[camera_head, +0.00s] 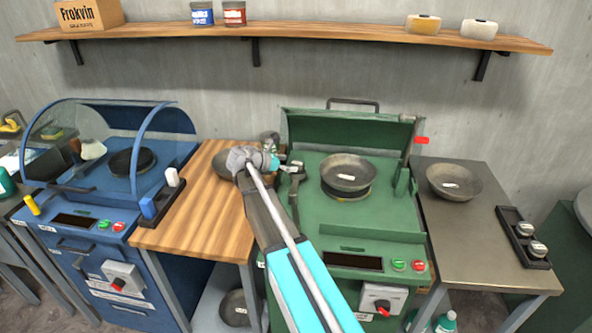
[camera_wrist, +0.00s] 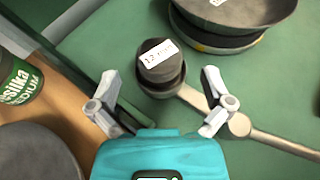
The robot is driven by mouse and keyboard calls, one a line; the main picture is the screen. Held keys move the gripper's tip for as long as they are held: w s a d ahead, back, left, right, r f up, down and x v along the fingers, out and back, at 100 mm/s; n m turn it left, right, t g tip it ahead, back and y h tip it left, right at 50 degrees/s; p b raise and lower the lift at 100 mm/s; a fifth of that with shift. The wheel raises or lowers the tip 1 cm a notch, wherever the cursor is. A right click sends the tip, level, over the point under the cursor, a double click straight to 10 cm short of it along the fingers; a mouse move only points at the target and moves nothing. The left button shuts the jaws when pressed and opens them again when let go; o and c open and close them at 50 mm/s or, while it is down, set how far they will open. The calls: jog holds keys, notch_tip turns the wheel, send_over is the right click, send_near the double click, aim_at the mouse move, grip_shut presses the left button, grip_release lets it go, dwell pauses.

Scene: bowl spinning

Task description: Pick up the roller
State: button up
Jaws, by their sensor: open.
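A dark grey cylindrical roller (camera_wrist: 161,76) with a white label, seemingly reading 12 mm, sits at the end of a metal lever arm on the green machine (camera_head: 370,225). It also shows small in the head view (camera_head: 296,168), just right of my gripper (camera_head: 276,162). In the wrist view my gripper (camera_wrist: 160,104) is open and empty, one finger on each side. The roller lies ahead of the gap between the fingertips, and no contact shows. Two similar grey pieces with white labels, probably rollers (camera_head: 526,229), stand in a black tray (camera_head: 513,215) on the right table.
A grey bowl (camera_head: 348,170) sits on the green machine, close to the roller in the wrist view (camera_wrist: 240,14). A green can (camera_wrist: 18,82) and another dark bowl (camera_wrist: 35,152) are left of my gripper. The machine's raised lid (camera_head: 345,130) stands behind.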

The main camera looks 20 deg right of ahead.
aim_at(297, 162)
jog(key=shift+b+x, duration=0.55)
jog(key=shift+x, duration=1.3)
jog(key=shift+w, duration=0.1)
jog(key=c, duration=1.3)
jog(key=shift+r, duration=0.2)
notch_tip(297, 162, up, 3)
jog(key=p, duration=0.3)
jog(key=shift+s+d+r+p, duration=1.15)
jog(key=shift+s+r+p, duration=0.5)
jog(key=shift+s, duration=0.35)
jog(key=shift+s+d+r+p, duration=1.2)
jog(key=shift+s+r+p, duration=0.45)
jog(key=shift+s, duration=0.35)
jog(key=shift+s+d+r+p, duration=1.15)
jog(key=shift+s+r+p, duration=0.5)
jog(key=shift+s, duration=0.4)
